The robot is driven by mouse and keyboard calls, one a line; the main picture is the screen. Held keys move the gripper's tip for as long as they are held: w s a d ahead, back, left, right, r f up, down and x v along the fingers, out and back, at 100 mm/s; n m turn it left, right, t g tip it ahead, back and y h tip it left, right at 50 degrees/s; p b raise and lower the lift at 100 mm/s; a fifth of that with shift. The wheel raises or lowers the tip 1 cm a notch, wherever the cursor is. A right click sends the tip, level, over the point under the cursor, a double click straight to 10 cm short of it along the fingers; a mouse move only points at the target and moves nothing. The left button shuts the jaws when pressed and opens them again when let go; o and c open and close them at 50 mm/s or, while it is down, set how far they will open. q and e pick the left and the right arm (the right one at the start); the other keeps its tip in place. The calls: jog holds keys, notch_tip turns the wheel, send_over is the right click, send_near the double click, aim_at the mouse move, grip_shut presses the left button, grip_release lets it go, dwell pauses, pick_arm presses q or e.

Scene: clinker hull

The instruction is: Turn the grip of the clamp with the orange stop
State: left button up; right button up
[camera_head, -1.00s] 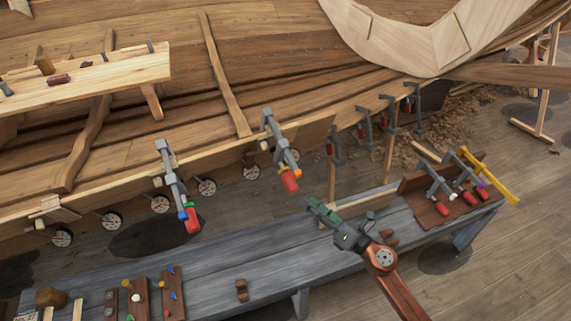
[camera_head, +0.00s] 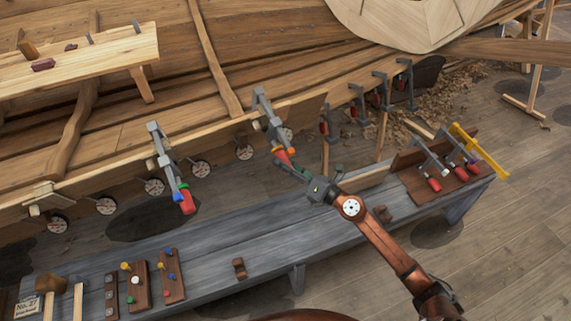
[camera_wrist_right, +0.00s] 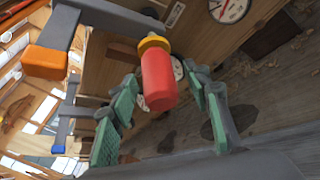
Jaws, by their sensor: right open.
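The clamp with the orange stop (camera_head: 264,108) hangs on the hull's lower plank in the head view. The wrist view shows its orange stop (camera_wrist_right: 45,62) at the end of a grey bar, and a yellow collar above its red grip (camera_wrist_right: 158,80). The red grip also shows in the head view (camera_head: 281,155), partly hidden by my gripper. My right gripper (camera_head: 290,164) is open at the grip. In the wrist view its green-padded fingers stand on either side of the grip, with gaps visible. My left gripper is not in view.
A second clamp (camera_head: 160,155) with a blue stop and red grip hangs to the left. A grey bench (camera_head: 215,245) runs below, with small boards of pegs. Loose clamps (camera_head: 433,160) lie on a brown rack at right. Round dials (camera_head: 201,170) line the plank's lower edge.

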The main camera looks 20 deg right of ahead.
jog(key=shift+c, duration=0.4)
jog(key=c, duration=1.1)
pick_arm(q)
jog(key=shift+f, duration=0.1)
pick_arm(e)
jog(key=shift+f+b, duration=0.15)
jog(key=shift+b, duration=0.7)
jog(key=shift+f+m+y+b, duration=0.1)
jog(key=shift+m+y+b, duration=0.55)
jog(key=shift+b, duration=0.4)
jog(key=shift+m+y+b, duration=0.75)
jog(key=shift+y+b, duration=0.1)
jog(key=shift+b, duration=0.25)
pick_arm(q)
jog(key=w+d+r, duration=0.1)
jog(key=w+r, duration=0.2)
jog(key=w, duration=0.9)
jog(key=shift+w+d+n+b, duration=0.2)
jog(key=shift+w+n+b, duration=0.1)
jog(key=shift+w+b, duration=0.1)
pick_arm(e)
jog(key=shift+r+m+y, duration=0.2)
jog(key=shift+m+y, duration=0.1)
